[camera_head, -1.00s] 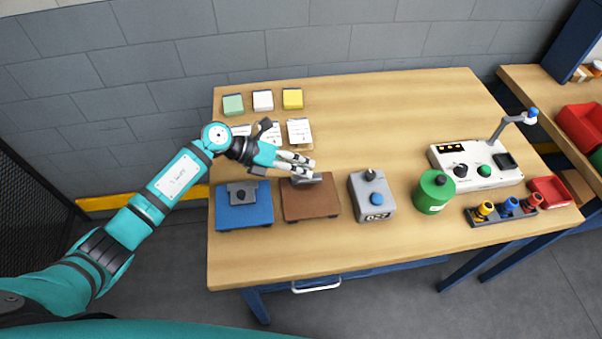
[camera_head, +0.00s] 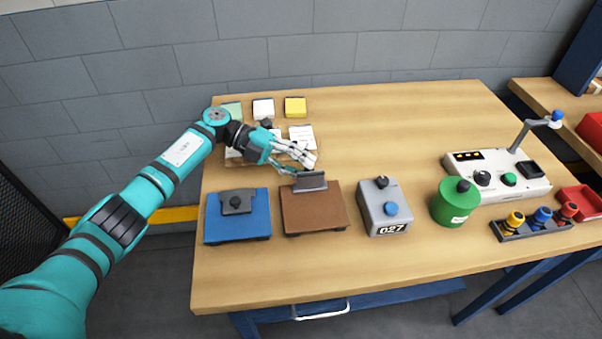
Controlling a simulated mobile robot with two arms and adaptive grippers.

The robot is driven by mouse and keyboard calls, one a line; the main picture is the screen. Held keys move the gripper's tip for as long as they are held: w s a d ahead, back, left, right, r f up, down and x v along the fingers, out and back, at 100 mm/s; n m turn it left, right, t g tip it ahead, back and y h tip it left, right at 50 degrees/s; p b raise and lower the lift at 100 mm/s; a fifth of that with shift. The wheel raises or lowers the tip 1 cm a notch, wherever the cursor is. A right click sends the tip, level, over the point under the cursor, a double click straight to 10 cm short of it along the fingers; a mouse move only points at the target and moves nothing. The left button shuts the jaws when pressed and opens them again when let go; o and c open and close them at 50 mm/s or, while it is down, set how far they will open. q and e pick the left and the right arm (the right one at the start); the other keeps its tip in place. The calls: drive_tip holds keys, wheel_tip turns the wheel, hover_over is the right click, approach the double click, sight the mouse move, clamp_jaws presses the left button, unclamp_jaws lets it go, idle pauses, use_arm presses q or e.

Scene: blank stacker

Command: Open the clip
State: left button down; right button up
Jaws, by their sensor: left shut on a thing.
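The grey clip (camera_head: 310,184) sits at the back edge of a brown board (camera_head: 314,211) on the wooden table. Its plate looks tilted up from the board. My left gripper (camera_head: 304,166) reaches in from the left, just behind and above the clip. Its lower finger meets the clip's upper edge, and it is shut on the clip; the exact contact is small and partly hidden. My right gripper is out of view.
Note pads, one yellow (camera_head: 295,106), and paper slips lie behind the gripper. A grey box marked 027 (camera_head: 384,211), a green canister (camera_head: 455,205), a white control panel (camera_head: 500,177) and a rack of coloured knobs (camera_head: 530,227) stand to the right. The table's middle back is clear.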

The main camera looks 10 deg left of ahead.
use_arm(q)
drive_tip(key=shift+f, duration=0.2)
drive_tip(key=shift+b, duration=0.3)
drive_tip(key=shift+g, duration=0.3)
drive_tip(key=c, duration=1.2)
unclamp_jaws()
